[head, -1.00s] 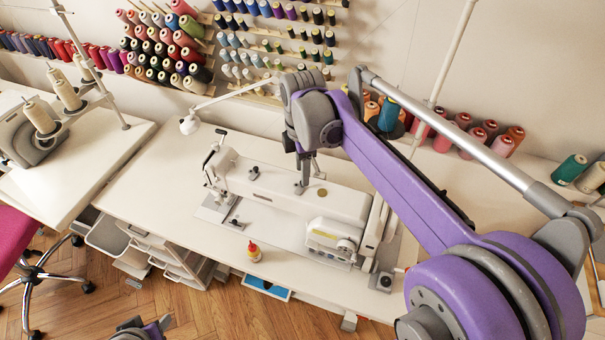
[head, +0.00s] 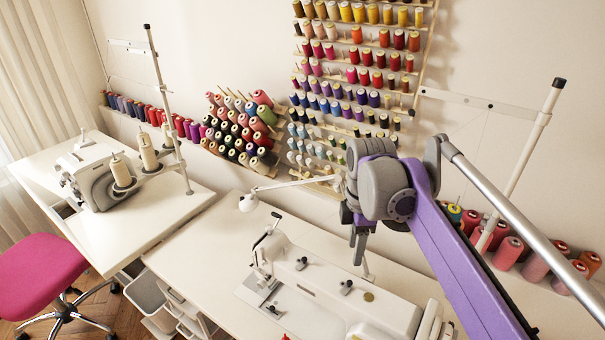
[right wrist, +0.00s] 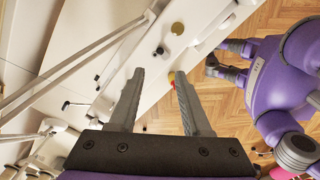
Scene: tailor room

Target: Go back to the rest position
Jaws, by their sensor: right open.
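My right gripper (head: 358,258) hangs in the air over the back of the white sewing machine (head: 320,300) in the head view, below the grey wrist joint. In the right wrist view its two grey fingers (right wrist: 160,75) stand wide apart with nothing held between them. My left gripper is outside the head view. A dark grey and purple end piece beside my body in the right wrist view looks like my left gripper (right wrist: 213,68), too small to tell its jaws.
A white lamp (head: 250,202) and a thread rack (head: 350,110) are behind my right gripper. A thread stand pole (head: 515,165) rises near my right arm. A second machine (head: 95,180) and a pink chair (head: 38,262) are at left. A small bottle's red part (right wrist: 171,78) shows between the fingers.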

